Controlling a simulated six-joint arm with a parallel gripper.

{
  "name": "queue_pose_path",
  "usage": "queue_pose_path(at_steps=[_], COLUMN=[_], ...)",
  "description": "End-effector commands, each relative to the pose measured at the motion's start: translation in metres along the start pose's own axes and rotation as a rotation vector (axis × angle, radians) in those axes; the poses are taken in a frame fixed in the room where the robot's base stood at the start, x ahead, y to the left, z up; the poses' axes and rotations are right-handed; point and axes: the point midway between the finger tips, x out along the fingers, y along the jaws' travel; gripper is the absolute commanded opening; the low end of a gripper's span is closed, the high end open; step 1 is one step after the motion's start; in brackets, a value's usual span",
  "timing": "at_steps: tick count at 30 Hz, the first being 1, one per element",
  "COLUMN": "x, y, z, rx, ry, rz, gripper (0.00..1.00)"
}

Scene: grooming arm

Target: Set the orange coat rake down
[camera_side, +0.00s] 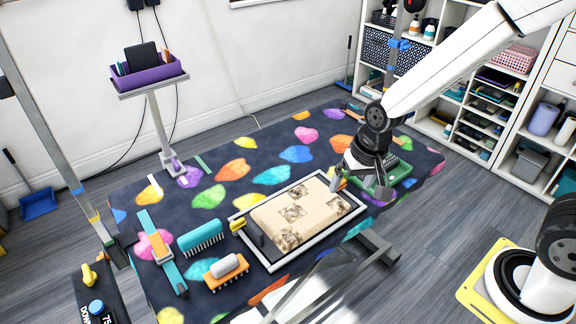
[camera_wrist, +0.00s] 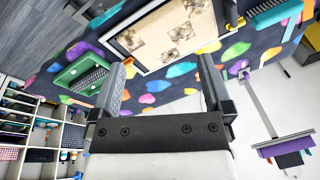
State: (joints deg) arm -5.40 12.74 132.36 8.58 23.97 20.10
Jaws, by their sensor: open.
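My gripper (camera_side: 362,183) is low over the right part of the patterned mat, beside the framed panel and over the green tray (camera_side: 405,172) in the side view. Its two fingers stand wide apart in the wrist view (camera_wrist: 165,75), with nothing seen between them.
The white-framed panel (camera_side: 240,216) lies mid-mat; it also shows in the wrist view (camera_wrist: 140,68). A teal toothed tool (camera_side: 201,238) and a long teal-and-orange bar (camera_side: 160,250) lie at left. A purple bin (camera_side: 150,80) stands on a post behind. White shelves (camera_side: 440,60) are at right.

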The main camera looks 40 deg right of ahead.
Motion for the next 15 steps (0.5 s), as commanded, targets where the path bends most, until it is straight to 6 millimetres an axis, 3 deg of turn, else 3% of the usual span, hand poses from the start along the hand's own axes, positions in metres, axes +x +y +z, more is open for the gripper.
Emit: queue_pose_path(at_steps=[6,15], x=[-0.02,-0.025], y=[0.046,0.064], z=[0.029,0.044], rx=[-0.264,-0.4], ry=[0.046,0.059], rz=[0.045,0.07], gripper=[1.0,1.0])
